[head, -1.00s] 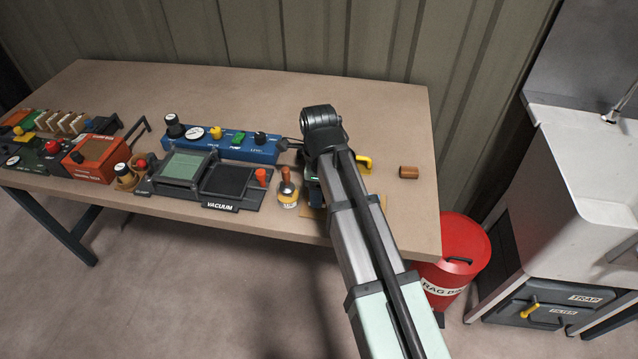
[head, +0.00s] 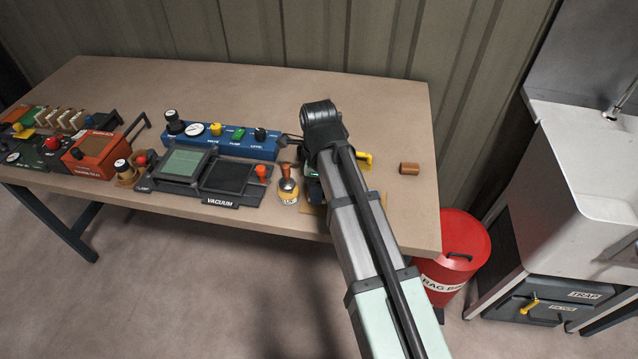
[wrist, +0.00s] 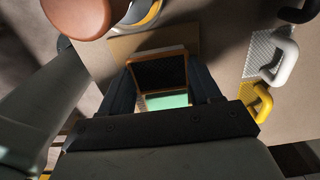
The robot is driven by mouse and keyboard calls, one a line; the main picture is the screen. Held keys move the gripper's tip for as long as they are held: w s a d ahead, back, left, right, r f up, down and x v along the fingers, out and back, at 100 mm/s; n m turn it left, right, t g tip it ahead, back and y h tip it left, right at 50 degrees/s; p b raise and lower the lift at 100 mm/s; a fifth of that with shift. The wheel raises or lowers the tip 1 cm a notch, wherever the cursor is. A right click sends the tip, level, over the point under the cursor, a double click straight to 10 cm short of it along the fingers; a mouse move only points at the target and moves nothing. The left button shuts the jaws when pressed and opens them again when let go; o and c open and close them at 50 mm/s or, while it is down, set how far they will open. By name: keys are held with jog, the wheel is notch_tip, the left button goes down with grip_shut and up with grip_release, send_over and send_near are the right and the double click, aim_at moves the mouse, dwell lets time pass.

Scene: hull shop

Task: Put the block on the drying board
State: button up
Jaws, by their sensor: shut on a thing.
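In the wrist view my gripper (wrist: 161,70) is shut on the block (wrist: 160,73), which has a dark face and an orange-brown rim. The block sits between the two dark fingers. A light green surface (wrist: 166,101) shows just below it, and I cannot tell what it belongs to. A flat tan board (wrist: 182,38), which looks like the drying board, lies beyond the block. I cannot tell whether they touch. In the head view an edge of this board (head: 313,211) shows beside my arm, which hides the gripper and block.
A wood-handled tool on a yellow-and-white base (head: 288,190) stands just left of my arm. A yellow handle (wrist: 262,102) and a white handle (wrist: 282,58) are on the right. A brown cylinder (head: 409,169) lies farther right. The VACUUM unit (head: 222,203) is left. The back of the table is clear.

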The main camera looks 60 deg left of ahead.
jog(key=shift+f, duration=0.5)
dwell(0.3)
jog(key=o, duration=1)
jog(key=shift+o, duration=0.2)
notch_tip(320, 180, up, 14)
jog(key=shift+w+f, duration=0.1)
